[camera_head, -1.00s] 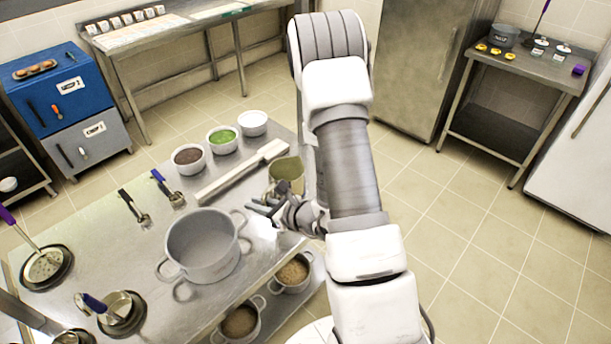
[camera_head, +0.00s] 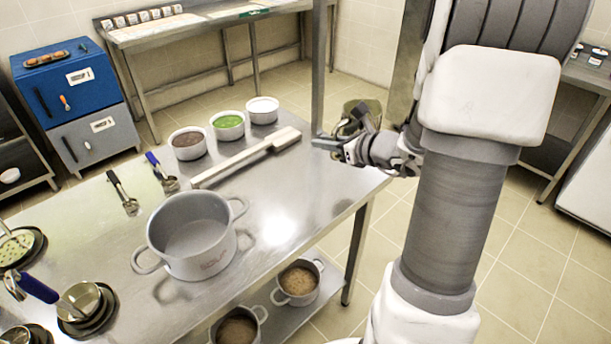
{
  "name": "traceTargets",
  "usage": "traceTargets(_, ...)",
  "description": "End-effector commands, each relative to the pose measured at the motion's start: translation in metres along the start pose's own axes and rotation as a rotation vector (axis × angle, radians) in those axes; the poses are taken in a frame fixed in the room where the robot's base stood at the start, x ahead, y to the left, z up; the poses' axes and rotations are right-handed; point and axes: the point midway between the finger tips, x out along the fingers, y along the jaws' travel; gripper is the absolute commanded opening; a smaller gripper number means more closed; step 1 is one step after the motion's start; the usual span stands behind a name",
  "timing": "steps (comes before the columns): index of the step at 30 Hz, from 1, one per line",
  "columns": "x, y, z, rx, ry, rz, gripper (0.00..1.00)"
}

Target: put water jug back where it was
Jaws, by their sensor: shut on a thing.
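The water jug (camera_head: 374,106) is an olive-green, see-through vessel at the upper middle right. My gripper (camera_head: 338,143) is shut on it and partly hides it. The exact grip point is too small to make out. The jug looks roughly upright and is held in the air, in the picture just past the right end of the steel table (camera_head: 290,205). The large grey stockpot (camera_head: 190,250) stands on the table, to the left of and nearer than my gripper.
Three bowls (camera_head: 228,130) and a long pale wooden tool (camera_head: 225,170) lie along the table's far side. Ladles (camera_head: 124,195) lie left of the pot. Two filled pots (camera_head: 298,283) sit on the shelf below. A second steel counter (camera_head: 200,28) stands behind, and a side table (camera_head: 590,72) right.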

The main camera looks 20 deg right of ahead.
Motion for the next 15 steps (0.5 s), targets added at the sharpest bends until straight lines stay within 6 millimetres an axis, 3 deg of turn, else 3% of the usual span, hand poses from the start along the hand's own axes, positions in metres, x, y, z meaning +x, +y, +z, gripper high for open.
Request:
traceTargets(9, 0.078, 0.028, -0.015, -0.001, 0.000, 0.006, 0.00)
traceTargets(15, 0.111, 0.039, -0.019, -0.001, -0.001, 0.003, 0.00)
